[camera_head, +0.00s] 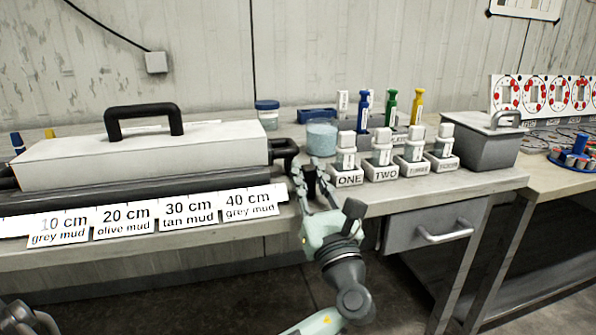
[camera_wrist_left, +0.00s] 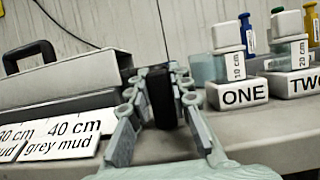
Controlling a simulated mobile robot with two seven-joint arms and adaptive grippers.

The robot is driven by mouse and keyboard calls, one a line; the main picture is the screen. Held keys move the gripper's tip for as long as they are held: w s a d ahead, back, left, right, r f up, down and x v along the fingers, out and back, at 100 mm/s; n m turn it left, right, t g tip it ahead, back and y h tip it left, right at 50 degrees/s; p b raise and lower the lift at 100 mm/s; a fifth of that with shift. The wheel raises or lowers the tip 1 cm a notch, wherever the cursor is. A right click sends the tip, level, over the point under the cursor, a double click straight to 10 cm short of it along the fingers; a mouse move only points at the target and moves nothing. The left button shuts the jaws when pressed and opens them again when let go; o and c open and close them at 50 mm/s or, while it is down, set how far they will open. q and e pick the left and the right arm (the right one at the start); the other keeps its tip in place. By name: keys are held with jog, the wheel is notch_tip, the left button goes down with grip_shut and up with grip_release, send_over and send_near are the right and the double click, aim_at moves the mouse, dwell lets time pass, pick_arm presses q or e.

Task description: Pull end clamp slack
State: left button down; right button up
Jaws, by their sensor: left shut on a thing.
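A long core liner (camera_head: 235,182) lies along the bench under a pale box-like cover (camera_head: 140,158) with a black handle. A black end clamp (camera_head: 284,148) sits at the liner's right end. My left gripper (camera_head: 311,184) is at that end, just right of the 40 cm label. Its fingers (camera_wrist_left: 160,100) are shut on a black upright piece of the end clamp (camera_wrist_left: 161,92), which stands between them in the left wrist view. The fingers hide part of the clamp.
Depth labels (camera_head: 155,218) line the bench front. Numbered stands with sample jars (camera_head: 346,160) stand close to the right of my gripper. A blue-lidded jar (camera_head: 267,115), a pale blue tub (camera_head: 322,138) and a grey metal box (camera_head: 480,140) stand behind and further right.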

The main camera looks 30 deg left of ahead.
pick_arm(q)
jog(key=shift+w+d, duration=0.1)
jog(key=shift+d, duration=0.05)
jog(key=c, duration=1.6)
grip_release()
jog(key=shift+w+d, duration=0.1)
jog(key=shift+c, duration=0.2)
jog(key=v, duration=1.2)
